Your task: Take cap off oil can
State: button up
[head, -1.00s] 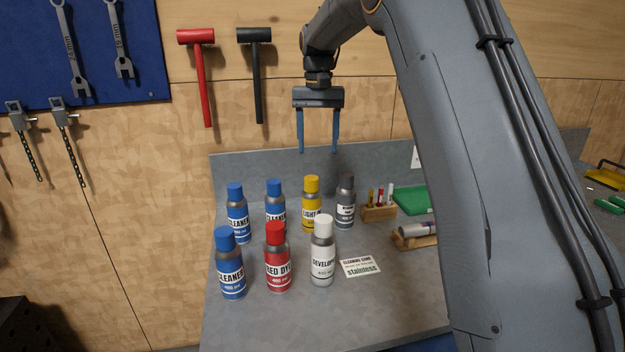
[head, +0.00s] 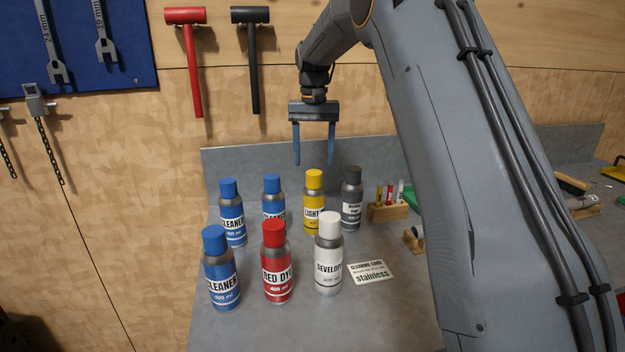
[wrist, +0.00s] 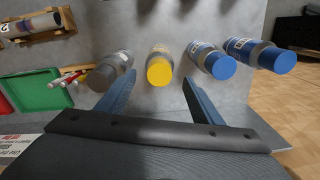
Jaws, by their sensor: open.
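Several capped spray cans stand upright on a grey bench. The yellow-capped can (head: 313,203) has a label starting "LIGHT"; the rest is unreadable. A dark grey can (head: 351,200) stands right of it, with a label too small to read. I cannot confirm which is the oil can. My gripper (head: 314,160) is open and empty, pointing down above the back row, near the yellow can. In the wrist view, the yellow cap (wrist: 159,71) shows between and beyond the fingertips (wrist: 160,78), apart from them. The grey can (wrist: 112,73) is beside the left finger.
Blue CLEANER cans (head: 232,214) stand at left. A red dye can (head: 275,262) and white developer can (head: 328,254) stand in front, by a "stainless" card (head: 371,271). A wooden pen rack (head: 388,210) is at right. The back wall is close behind.

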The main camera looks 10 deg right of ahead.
aim_at(314, 172)
jog(key=shift+w+f+p, duration=0.1)
jog(key=shift+f+p, duration=1.4)
jog(key=shift+f, duration=1.45)
jog(key=c, duration=1.1)
